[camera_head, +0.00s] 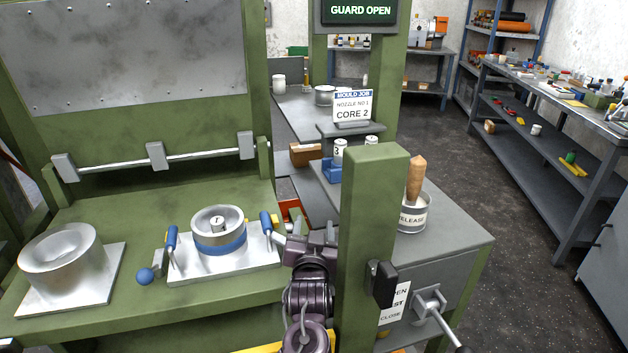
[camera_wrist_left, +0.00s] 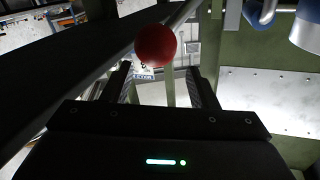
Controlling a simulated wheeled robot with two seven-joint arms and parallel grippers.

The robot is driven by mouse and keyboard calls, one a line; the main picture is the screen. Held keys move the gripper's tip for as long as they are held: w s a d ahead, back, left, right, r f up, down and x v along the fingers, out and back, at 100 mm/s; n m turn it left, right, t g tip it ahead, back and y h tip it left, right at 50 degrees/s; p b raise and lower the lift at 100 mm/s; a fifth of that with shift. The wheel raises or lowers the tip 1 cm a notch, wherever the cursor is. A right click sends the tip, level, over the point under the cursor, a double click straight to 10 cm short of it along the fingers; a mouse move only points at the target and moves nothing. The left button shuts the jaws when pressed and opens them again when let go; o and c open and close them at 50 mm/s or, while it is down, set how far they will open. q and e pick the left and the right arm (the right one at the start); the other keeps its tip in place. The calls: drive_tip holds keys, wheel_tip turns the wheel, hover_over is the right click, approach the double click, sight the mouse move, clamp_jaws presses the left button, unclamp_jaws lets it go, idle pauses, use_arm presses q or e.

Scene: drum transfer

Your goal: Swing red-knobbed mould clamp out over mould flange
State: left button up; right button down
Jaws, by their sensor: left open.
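The red knob (camera_wrist_left: 155,45) of the mould clamp shows in the left wrist view, at the end of a pale bar. My left gripper (camera_wrist_left: 158,74) is open, and the knob appears in line with the gap between its fingers, near the tips. I cannot tell whether a finger touches it. In the head view my left gripper (camera_head: 300,247) is at the right end of the mould's base plate (camera_head: 196,275), and the red knob is hidden there. The silver mould (camera_head: 218,222) with a blue band stands on that plate. My right gripper is not in view.
Blue-handled levers (camera_head: 171,238) stand on both sides of the mould. A blue ball knob (camera_head: 146,276) is at the plate's left end. A silver ring-shaped part (camera_head: 60,255) stands further left. A green post (camera_head: 365,250) rises close to the right of my left arm.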

use_arm(q)
wheel_tip(320, 180, up, 16)
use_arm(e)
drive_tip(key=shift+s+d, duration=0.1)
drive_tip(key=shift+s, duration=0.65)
use_arm(q)
drive_tip(key=shift+r, duration=0.1)
